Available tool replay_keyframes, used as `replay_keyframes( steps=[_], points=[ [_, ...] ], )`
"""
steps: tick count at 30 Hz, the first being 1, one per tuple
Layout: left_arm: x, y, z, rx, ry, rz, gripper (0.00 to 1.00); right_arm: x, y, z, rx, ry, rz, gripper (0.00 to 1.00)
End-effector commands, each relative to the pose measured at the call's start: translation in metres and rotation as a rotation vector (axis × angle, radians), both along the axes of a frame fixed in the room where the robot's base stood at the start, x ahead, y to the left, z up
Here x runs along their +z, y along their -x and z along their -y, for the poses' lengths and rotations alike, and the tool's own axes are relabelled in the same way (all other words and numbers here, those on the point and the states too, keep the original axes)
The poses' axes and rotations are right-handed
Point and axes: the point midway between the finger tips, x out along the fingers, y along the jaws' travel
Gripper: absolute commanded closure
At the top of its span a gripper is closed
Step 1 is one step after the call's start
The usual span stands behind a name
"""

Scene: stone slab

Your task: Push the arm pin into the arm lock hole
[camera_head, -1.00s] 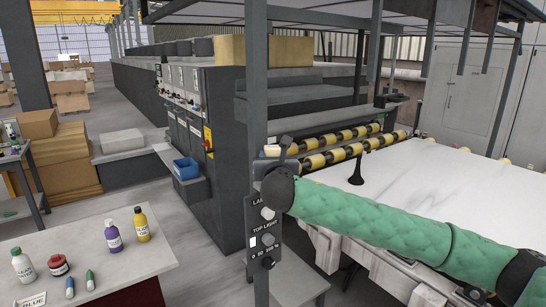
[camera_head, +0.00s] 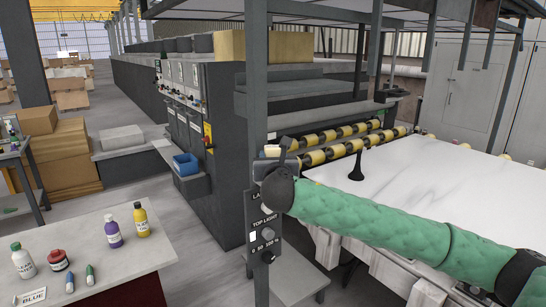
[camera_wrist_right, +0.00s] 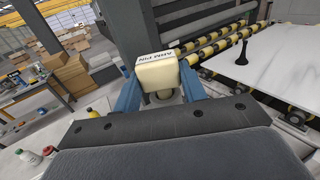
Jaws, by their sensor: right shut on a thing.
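The arm pin shows in the right wrist view as a cream block (camera_wrist_right: 157,75) with its name printed on top. My right gripper (camera_wrist_right: 160,91) is shut on it, with a blue finger on each side. In the head view the cream block (camera_head: 271,151) shows just above the end of my green-sleeved right arm, at the grey post. My right gripper (camera_head: 272,161) is small and partly hidden there. The arm lock hole is hidden, and I cannot tell how deep the pin sits. My left gripper is not in view.
The grey post (camera_head: 257,80) carries a switch panel (camera_head: 266,237) below my right wrist. A white slab (camera_head: 440,185) lies by yellow-black rollers (camera_head: 340,150) at the right. A table (camera_head: 130,262) with several bottles stands at the lower left.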

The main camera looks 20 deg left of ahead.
Motion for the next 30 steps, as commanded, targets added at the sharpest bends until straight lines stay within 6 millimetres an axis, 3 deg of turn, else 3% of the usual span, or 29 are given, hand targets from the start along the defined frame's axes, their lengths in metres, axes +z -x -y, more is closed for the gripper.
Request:
replay_keyframes(
  steps=[23,24,27,30],
  points=[
    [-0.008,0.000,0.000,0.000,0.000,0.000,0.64,-0.016,0.000,0.000,0.000,0.000,0.001,0.87],
    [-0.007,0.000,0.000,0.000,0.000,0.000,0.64,-0.015,0.000,0.000,0.000,0.000,0.001,0.51],
    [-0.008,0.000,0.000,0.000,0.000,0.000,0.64,-0.015,0.000,0.000,0.000,0.000,0.001,0.33],
    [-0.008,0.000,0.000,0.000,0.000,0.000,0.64,-0.015,0.000,0.000,0.000,0.000,0.001,0.33]
  ],
)
